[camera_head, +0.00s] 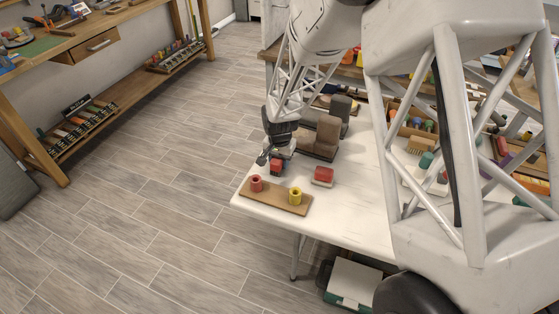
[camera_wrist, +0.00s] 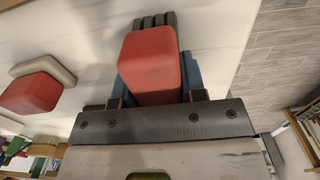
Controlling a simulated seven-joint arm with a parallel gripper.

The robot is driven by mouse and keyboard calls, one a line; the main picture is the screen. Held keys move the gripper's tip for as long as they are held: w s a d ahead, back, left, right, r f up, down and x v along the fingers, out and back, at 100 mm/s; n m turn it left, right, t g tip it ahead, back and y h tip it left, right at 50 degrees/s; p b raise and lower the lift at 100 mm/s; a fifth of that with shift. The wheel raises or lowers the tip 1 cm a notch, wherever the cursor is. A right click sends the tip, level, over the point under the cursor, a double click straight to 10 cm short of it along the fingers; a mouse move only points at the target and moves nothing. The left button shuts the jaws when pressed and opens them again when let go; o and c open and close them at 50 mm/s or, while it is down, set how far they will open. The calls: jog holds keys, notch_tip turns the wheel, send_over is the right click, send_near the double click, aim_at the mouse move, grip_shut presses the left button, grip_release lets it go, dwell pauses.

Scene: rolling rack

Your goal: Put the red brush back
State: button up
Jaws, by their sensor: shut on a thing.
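My gripper (camera_head: 275,158) is at the near left part of the white table (camera_head: 345,215), pointing down. It is shut on a red block-shaped thing that looks like the red brush (camera_head: 276,167). In the wrist view the brush (camera_wrist: 152,65) shows between the fingers as a rounded red block, with dark grey ridged parts beyond it. I cannot tell whether it touches the table. A second red block on a pale base (camera_head: 323,175) lies apart to the right; it is at the left in the wrist view (camera_wrist: 32,92).
A wooden board (camera_head: 277,205) with a red cylinder (camera_head: 256,184) and a yellow cylinder (camera_head: 295,195) lies at the table's near left corner. Brown blocks (camera_head: 325,137) stand behind the gripper. A wooden crate (camera_head: 408,125) is further right. The table's left edge is close.

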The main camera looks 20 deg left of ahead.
jog(key=shift+f, duration=0.1)
jog(key=o, duration=0.8)
jog(key=shift+o, duration=0.2)
notch_tip(320, 180, up, 12)
jog(key=shift+r, duration=0.1)
dwell(0.4)
dwell(0.9)
